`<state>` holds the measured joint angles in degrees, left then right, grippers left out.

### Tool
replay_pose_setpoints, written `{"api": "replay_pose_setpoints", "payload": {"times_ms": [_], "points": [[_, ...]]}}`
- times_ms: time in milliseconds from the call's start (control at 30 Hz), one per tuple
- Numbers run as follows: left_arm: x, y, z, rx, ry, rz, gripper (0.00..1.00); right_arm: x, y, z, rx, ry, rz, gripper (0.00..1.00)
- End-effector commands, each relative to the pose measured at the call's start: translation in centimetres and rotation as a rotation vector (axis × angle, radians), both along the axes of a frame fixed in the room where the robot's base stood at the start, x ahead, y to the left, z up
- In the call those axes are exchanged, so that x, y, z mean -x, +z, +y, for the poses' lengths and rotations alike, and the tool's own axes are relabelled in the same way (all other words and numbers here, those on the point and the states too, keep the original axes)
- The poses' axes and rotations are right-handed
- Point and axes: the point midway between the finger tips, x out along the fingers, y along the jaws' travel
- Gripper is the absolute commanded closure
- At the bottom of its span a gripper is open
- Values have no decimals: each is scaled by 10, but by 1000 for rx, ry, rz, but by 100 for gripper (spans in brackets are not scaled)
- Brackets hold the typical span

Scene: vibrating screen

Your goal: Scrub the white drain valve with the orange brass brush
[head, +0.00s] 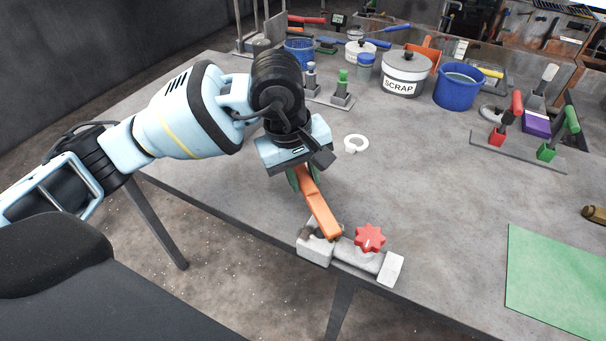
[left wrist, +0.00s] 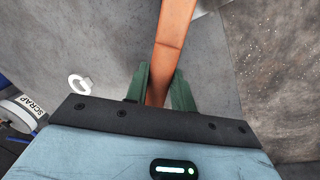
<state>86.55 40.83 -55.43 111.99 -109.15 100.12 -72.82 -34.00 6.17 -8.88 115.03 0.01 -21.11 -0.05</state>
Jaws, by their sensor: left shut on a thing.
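The orange brush (head: 319,209) is held in my left gripper (head: 304,180), whose green fingers are shut on its handle. In the left wrist view the brush (left wrist: 173,45) runs up from between the fingers (left wrist: 160,88). Its lower end is over the left part of the white drain valve (head: 367,259) at the table's front edge. The bristles are hidden, and I cannot tell whether they touch the valve. The valve has a red star-shaped knob (head: 369,238). My right gripper is not in view.
A white ring (head: 356,143) lies behind the gripper. The SCRAP pot (head: 403,75), a blue bucket (head: 457,87) and racks of red- and green-handled tools (head: 517,150) stand farther back. A green mat (head: 556,285) lies at right. The middle of the table (head: 430,185) is clear.

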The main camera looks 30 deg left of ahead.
Motion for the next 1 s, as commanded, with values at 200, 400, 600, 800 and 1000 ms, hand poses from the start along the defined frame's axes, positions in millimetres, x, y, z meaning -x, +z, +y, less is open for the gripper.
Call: {"api": "replay_pose_setpoints", "payload": {"times_ms": [200,400,600,800,1000], "points": [[17,1,1,-2,-2,3,100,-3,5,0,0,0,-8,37],[23,2,1,-1,-1,2,100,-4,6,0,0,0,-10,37],[18,0,1,1,0,2,100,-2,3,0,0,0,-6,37],[3,-2,0,1,1,2,100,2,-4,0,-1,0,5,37],[-2,-2,0,0,-1,3,100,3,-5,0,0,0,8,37]]}}
